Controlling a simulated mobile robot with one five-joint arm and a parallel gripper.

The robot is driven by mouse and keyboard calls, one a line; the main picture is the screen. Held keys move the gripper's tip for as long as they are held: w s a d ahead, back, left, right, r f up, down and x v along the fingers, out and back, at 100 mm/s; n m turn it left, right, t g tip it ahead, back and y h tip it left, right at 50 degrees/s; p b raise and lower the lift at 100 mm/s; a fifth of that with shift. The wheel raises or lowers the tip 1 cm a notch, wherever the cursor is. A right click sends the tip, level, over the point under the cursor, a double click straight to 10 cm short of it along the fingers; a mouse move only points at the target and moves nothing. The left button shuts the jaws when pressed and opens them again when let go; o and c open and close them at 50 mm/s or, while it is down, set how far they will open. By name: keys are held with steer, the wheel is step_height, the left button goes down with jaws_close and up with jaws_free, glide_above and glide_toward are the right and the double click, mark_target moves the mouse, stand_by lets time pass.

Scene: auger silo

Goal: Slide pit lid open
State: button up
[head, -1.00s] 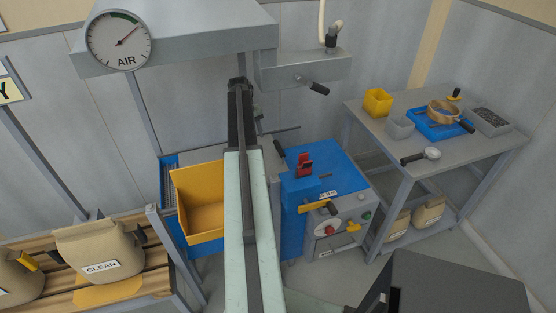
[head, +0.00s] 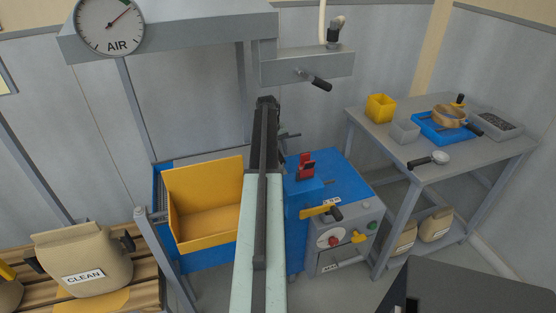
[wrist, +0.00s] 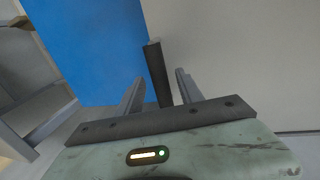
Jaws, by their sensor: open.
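In the wrist view my gripper (wrist: 159,78) is open, with one finger on each side of a dark upright bar (wrist: 154,58) that looks like a handle. The bar stands between the fingers with gaps on both sides. Beyond it lie a pale grey flat surface (wrist: 235,60) on the right and a blue panel (wrist: 85,45) on the left. I cannot tell for sure which of these is the pit lid. In the head view my arm hides the gripper and most of what is behind it.
A yellow hopper (head: 208,210) stands left of my arm, and a blue machine (head: 340,172) with a red switch stands right of it. A grey bench (head: 455,160) holds small bins. A CLEAN sack (head: 85,255) sits on a pallet at lower left. A crank box (head: 305,68) hangs above.

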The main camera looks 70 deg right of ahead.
jaws_close()
steer(key=shift+s, duration=0.1)
stand_by(1.3)
